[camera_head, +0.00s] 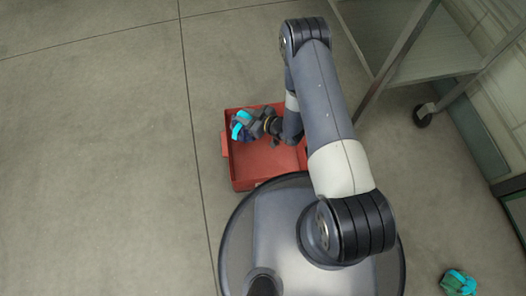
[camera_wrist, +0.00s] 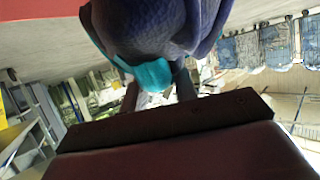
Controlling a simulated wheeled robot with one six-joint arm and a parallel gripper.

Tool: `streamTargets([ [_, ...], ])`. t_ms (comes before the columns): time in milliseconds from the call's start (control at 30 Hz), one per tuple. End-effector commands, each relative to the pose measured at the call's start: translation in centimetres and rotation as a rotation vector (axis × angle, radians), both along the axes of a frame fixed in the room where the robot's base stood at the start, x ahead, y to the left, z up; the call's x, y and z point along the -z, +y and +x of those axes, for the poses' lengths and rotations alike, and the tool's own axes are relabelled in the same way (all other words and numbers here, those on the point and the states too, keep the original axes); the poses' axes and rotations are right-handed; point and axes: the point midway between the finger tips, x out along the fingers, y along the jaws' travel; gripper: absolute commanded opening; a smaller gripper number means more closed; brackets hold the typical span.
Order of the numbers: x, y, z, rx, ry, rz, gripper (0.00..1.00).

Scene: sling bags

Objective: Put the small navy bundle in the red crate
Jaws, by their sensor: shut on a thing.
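The small navy bundle (camera_head: 239,131) has bright cyan patches and is held at the end of my arm over the upper left part of the red crate (camera_head: 265,175). In the wrist view the bundle (camera_wrist: 150,30) fills the top middle, dark blue with a teal strap. My gripper (camera_head: 251,124) is shut on it; its dark fingers (camera_wrist: 160,88) show just below the bundle in the wrist view. The crate's floor looks empty where I can see it. My arm and base hide its right and lower edges. I cannot tell the bundle's height above the crate floor.
Another teal and grey bundle (camera_head: 458,282) lies on the floor at the lower right. A metal shelf trolley (camera_head: 425,55) on a caster stands at the upper right. The floor left of the crate is clear.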

Motion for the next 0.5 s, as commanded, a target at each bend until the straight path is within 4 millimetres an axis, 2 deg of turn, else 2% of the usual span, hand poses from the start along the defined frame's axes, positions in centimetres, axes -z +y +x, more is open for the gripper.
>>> streamTargets([
  [167, 3.3, 0.1, -0.3, -0.009, 0.003, 0.001, 0.0],
  [400, 9.9, 0.1, -0.3, -0.007, 0.001, 0.0, 0.0],
  [500, 11.9, 0.1, -0.3, -0.007, 0.001, 0.0, 0.0],
])
